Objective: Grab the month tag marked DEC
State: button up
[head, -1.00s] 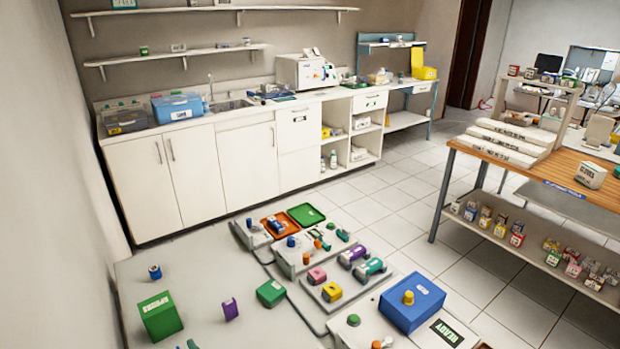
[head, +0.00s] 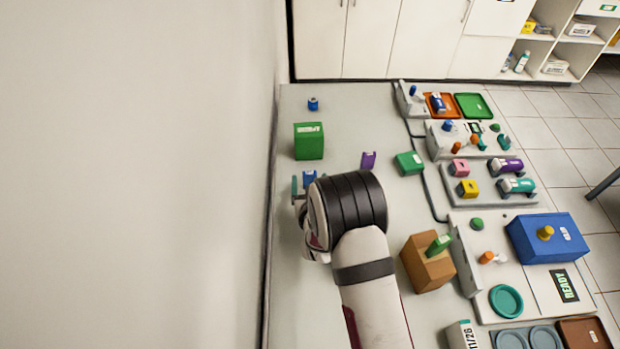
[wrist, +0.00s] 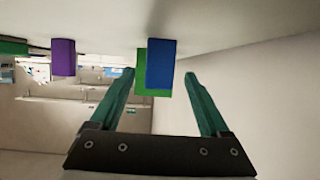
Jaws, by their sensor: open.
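No tag shows a readable DEC. A small blue tag (head: 309,178) with a pale label stands on the grey table just past my gripper (head: 296,190), which the arm partly hides in the head view. In the wrist view, the blue tag (wrist: 160,66) appears between the open teal fingers of my gripper (wrist: 160,74), with no contact visible. A purple tag (head: 368,160) stands to its right in the head view and shows at left in the wrist view (wrist: 63,57). A green tag (head: 440,244) is in a brown block (head: 427,267).
A large green box (head: 309,141) stands behind the blue tag, and a small blue item (head: 313,104) farther back. A smaller green box (head: 408,163) is right of the purple tag. Grey stations fill the right side, with a blue box (head: 546,238). The wall borders the table's left edge.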

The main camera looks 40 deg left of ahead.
jog(key=x, duration=0.5)
jog(key=shift+w+a+r, duration=0.1)
jog(key=shift+w+r, duration=0.05)
jog(key=shift+r, duration=0.15)
grip_shut()
